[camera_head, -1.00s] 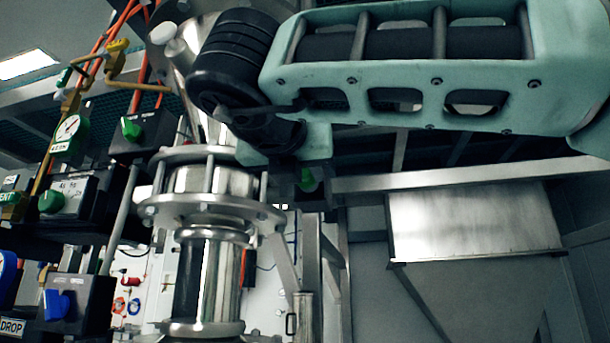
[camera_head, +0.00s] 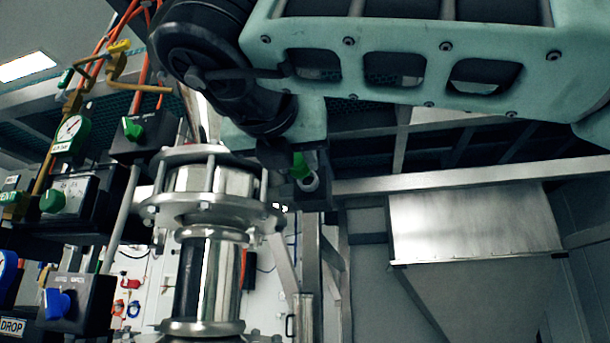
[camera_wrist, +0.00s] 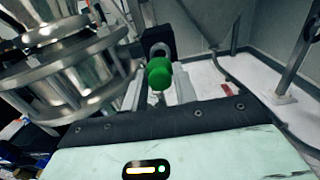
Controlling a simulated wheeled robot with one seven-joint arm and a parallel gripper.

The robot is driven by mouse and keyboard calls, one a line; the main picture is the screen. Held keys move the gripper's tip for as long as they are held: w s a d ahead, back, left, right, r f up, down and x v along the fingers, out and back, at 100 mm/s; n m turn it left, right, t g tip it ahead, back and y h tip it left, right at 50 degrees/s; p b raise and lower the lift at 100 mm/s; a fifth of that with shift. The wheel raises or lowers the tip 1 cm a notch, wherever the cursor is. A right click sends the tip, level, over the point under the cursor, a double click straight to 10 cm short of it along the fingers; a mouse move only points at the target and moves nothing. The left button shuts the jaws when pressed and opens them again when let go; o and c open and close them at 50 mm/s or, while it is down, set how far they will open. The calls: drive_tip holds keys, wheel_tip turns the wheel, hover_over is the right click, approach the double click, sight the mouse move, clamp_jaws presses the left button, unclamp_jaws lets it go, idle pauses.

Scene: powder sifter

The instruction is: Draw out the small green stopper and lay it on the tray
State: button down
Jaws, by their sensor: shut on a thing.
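The small green stopper (camera_head: 300,165) shows at the end of my gripper (camera_head: 306,180), to the right of the steel flanged column. A pale round end shows just below its green part. In the wrist view the green stopper (camera_wrist: 159,74) stands in the middle, just beyond the pale-green housing of my wrist, with a grey round part behind it. My gripper is shut on the stopper. The fingers are mostly hidden by dark parts. I cannot make out the tray in either view.
The steel flanged column (camera_head: 209,190) stands close left of my gripper; it also fills the left of the wrist view (camera_wrist: 75,65). Dark control boxes with green and blue knobs line the left. A steel hopper (camera_head: 475,225) and horizontal beam (camera_head: 440,184) are at the right.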

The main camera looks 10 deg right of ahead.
drive_tip(key=shift+v, duration=1.05)
